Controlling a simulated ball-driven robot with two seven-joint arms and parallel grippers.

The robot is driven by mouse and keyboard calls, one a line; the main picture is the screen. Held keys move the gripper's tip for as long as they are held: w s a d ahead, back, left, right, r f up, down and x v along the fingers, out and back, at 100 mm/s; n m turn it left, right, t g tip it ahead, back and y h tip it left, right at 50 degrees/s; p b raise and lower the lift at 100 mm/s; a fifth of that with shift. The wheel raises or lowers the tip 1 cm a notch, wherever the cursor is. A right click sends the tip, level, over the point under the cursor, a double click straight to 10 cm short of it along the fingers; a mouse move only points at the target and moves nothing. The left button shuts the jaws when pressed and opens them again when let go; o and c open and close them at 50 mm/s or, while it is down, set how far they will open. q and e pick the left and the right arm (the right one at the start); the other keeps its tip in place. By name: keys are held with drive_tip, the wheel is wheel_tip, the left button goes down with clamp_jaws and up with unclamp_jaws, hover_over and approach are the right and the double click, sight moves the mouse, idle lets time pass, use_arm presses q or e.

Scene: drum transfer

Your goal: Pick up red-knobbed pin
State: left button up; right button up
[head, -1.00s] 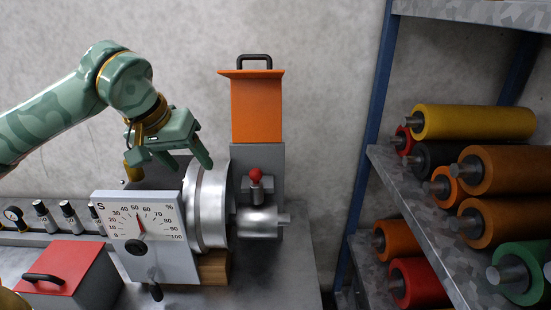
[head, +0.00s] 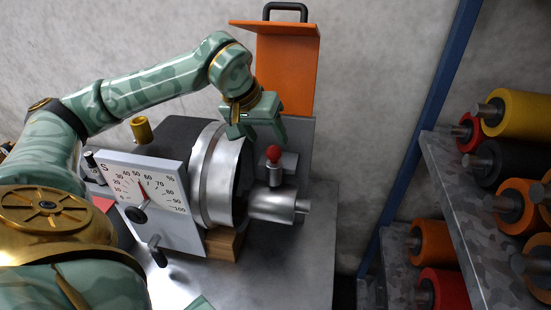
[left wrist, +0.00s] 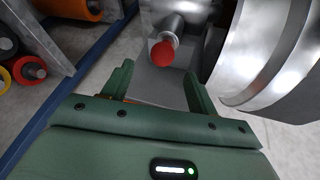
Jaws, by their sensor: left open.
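The red-knobbed pin (head: 273,155) stands upright in a grey block beside the metal drum, its red ball on top. It also shows in the left wrist view (left wrist: 164,52), beyond the fingertips and roughly between them. My left gripper (head: 262,137) is open and empty, just above and behind the red knob in the head view. Its two green fingers (left wrist: 158,82) show apart in the left wrist view. The knob appears clear of both fingers. My right gripper is not in view.
The silver drum (head: 217,178) stands close to the left of the pin. A white dial panel (head: 150,200) is in front of it. An orange guard (head: 288,70) with a black handle rises behind. A rack with coloured rollers (head: 510,175) stands at the right.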

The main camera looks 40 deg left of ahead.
sight(271, 149)
use_arm(q)
drive_tip(key=x, duration=0.5)
drive_tip(key=shift+s+f, duration=0.15)
drive_tip(key=shift+f, duration=0.3)
drive_tip(key=c, duration=1.1)
